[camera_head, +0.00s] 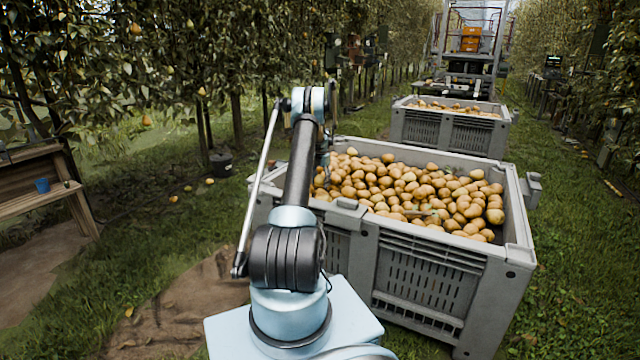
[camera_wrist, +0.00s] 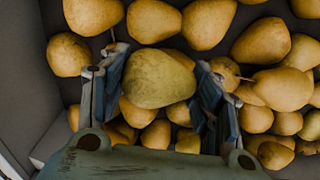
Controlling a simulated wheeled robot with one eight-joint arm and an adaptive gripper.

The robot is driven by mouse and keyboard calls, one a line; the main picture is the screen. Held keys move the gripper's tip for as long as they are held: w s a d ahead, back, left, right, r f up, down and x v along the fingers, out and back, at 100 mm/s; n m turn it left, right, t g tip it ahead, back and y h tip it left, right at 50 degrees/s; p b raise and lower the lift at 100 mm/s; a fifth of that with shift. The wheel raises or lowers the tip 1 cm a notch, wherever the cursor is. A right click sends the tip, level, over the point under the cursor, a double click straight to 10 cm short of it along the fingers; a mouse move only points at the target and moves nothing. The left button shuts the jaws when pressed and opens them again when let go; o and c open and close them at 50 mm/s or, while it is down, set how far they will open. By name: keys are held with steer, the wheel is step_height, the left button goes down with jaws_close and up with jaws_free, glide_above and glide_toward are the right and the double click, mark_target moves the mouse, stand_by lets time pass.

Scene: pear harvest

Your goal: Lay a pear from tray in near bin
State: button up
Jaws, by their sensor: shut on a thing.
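The near bin (camera_head: 440,257) is a large grey slatted crate, full of yellow-brown pears, at centre right in the head view. My gripper (camera_wrist: 160,72) is shut on a yellow-green pear (camera_wrist: 158,80), with one finger on each side of it. In the wrist view this pear is over or among other pears (camera_wrist: 262,42); I cannot tell whether it touches them. A grey wall (camera_wrist: 22,75) runs along the left of the wrist view. In the head view my arm hides the gripper at the bin's left end. I see no tray.
A second grey bin of pears (camera_head: 448,132) stands behind, with a vehicle (camera_head: 467,60) beyond it. A wooden bench (camera_head: 45,195) with a blue cup (camera_head: 42,185) is at the left. Tree rows line both sides. Grass right of the bins is open.

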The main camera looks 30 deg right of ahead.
steer(key=shift+f, duration=1.7)
stand_by(1.1)
steer(key=o, duration=1.2)
steer(key=shift+r, duration=0.1)
